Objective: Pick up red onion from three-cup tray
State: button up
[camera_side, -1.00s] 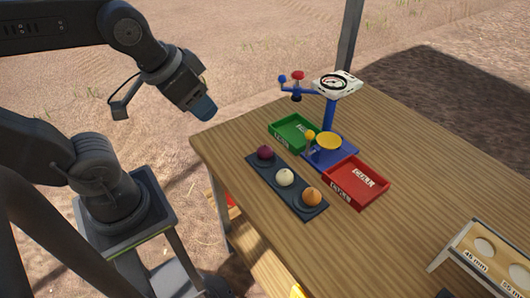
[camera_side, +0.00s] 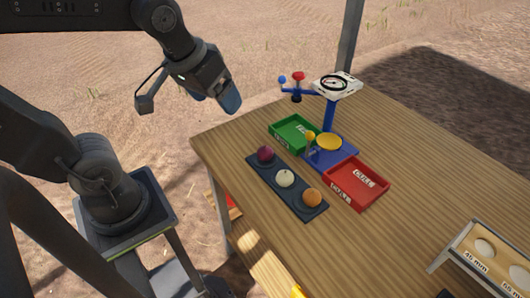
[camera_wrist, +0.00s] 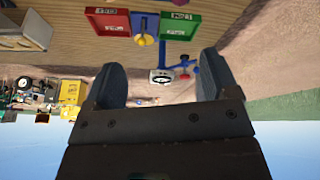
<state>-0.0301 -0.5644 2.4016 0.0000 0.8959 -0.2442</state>
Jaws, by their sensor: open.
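The red onion (camera_side: 265,153) sits in the far left cup of the dark three-cup tray (camera_side: 296,204) on the wooden table. A white onion (camera_side: 285,178) is in the middle cup and an orange-brown onion (camera_side: 312,197) is in the near cup. My gripper (camera_side: 232,103) is in the air above and to the left of the red onion, near the table's far left edge. In the wrist view my gripper (camera_wrist: 158,88) shows two fingers wide apart with nothing between them. The tray and onions are outside the wrist view.
A green tray (camera_side: 292,132), a red tray marked CULL (camera_side: 356,185) and a blue scale with a yellow pan (camera_side: 329,141) stand right of the cups. A wooden sizing board (camera_side: 484,258) is at the near right. The table's near middle is clear.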

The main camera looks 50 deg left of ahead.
jog(key=w+a+f+n+g, duration=0.3)
jog(key=w+f+n, duration=0.2)
jog(key=w+n, duration=0.45)
jog(key=n+g, duration=0.2)
jog(key=n, duration=0.4)
send_over(265, 146)
notch_tip(265, 146, down, 9)
notch_tip(265, 146, down, 8)
jog(key=shift+w+a+r, duration=0.1)
jog(key=shift+w, duration=0.05)
jog(key=shift+s+f, duration=0.2)
jog(key=shift+f, duration=2.6)
jog(key=c, duration=1)
